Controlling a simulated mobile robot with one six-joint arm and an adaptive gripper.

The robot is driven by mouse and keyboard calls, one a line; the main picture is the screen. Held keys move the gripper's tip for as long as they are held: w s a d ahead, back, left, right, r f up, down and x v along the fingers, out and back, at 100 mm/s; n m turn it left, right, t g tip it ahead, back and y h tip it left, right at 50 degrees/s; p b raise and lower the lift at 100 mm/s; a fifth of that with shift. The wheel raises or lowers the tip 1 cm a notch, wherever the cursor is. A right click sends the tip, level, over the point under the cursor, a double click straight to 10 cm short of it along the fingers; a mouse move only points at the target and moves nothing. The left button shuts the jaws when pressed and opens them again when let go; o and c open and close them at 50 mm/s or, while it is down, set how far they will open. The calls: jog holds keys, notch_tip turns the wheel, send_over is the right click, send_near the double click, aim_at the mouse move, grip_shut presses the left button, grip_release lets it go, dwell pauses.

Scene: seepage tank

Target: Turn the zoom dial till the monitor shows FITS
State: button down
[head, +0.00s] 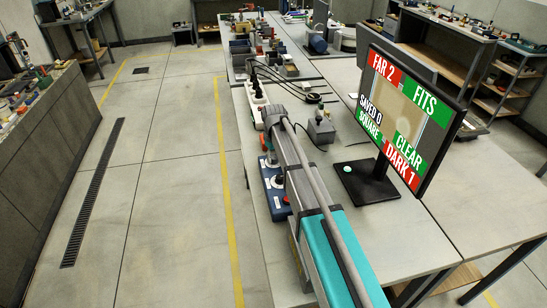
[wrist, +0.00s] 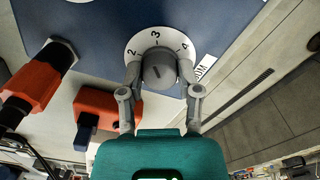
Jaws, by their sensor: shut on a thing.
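The zoom dial (wrist: 158,57) is a round grey knob on a white scale plate (wrist: 133,42) marked 2, 3 and 4, on a blue panel (wrist: 90,22). A partly hidden label ending in "OOM" is beside it. My gripper (wrist: 159,76) is shut on the dial, one finger on each side. A short dark mark shows on the knob's face; which number it points to is hard to tell. The monitor (head: 405,108) in the head view reads FAR 2 in red, FITS in green, SAVED 0, SQUARE and CLEAR in green, and DARK 1 in red.
The blue control box (head: 272,190) stands at the bench's left edge, partly behind my arm. A red-orange part (wrist: 100,104) and a red-and-black connector (wrist: 36,84) lie close to the gripper. A grey box (head: 321,130) with cables stands behind. The floor at left is open.

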jog(key=shift+m, duration=1)
jog(key=shift+c, duration=1.5)
grip_release()
jog(key=shift+n, duration=0.3)
